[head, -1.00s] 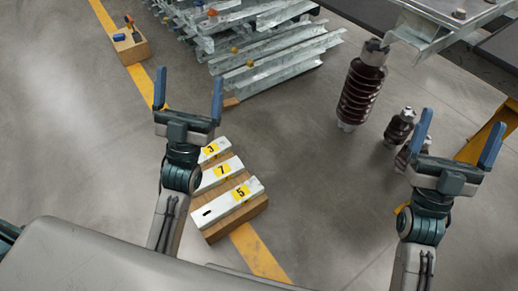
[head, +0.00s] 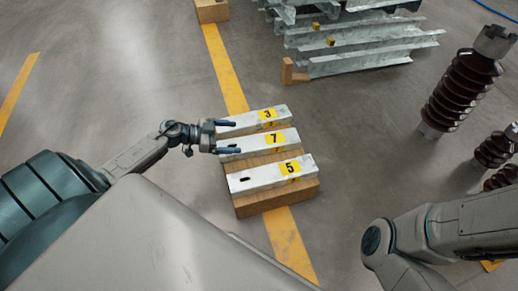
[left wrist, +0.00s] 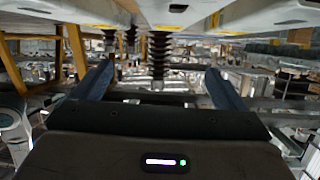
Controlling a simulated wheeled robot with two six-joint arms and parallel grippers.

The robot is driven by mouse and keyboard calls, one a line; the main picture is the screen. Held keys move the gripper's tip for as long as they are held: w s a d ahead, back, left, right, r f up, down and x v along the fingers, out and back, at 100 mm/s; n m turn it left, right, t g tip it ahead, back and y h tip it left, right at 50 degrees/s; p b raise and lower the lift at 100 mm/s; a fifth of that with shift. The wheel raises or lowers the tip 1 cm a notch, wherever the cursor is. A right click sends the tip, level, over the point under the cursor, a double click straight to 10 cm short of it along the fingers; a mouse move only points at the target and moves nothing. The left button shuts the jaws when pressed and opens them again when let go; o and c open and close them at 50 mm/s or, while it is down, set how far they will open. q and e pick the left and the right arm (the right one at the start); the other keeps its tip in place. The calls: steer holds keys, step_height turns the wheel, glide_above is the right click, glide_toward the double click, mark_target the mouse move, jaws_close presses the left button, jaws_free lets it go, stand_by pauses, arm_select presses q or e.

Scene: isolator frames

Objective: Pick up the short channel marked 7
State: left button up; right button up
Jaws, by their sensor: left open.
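The short channel marked 7 (head: 272,142) is a pale metal bar with a yellow label. It lies on a wooden block (head: 280,199), between the channel marked 3 (head: 245,124) and the channel marked 5 (head: 262,179). My left gripper (head: 230,137) is open at the left ends of channels 7 and 3. Its blue fingers overlap these ends in the head view; I cannot tell whether they touch. In the left wrist view its fingers (left wrist: 158,80) stand apart with nothing held between them. Pale slotted bars with yellow marks cross the top there; their numbers are unreadable. My right gripper is out of view.
Galvanised steel profiles (head: 365,50) lie stacked at the back. Brown ribbed insulators (head: 462,90) stand at the right. A wooden box (head: 212,11) is at the top. Yellow floor stripes (head: 224,70) pass under the block.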

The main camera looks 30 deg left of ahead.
mark_target(259, 141)
arm_select(q)
steer(key=a+f, duration=0.1)
steer(key=a+f+b, duration=0.1)
steer(key=shift+w+f+n+y, duration=0.15)
steer(key=shift+f+n+y, duration=0.15)
steer(key=shift+f+y, duration=0.1)
steer(key=b+x, duration=0.2)
steer(key=x, duration=0.1)
steer(key=shift+w+d+f, duration=0.15)
steer(key=shift+w+d, duration=0.05)
steer(key=shift+d, duration=0.05)
steer(key=shift+w+d, duration=0.25)
steer(key=b+x, duration=0.4)
steer(key=b, duration=0.1)
steer(key=shift+d+f, duration=0.3)
steer(key=shift+d, duration=0.1)
steer(key=shift+w+d+g, duration=0.25)
steer(key=shift+g, duration=0.05)
steer(key=shift+r, duration=0.1)
steer(key=c, duration=2)
steer(key=shift+r, duration=0.1)
jaws_close()
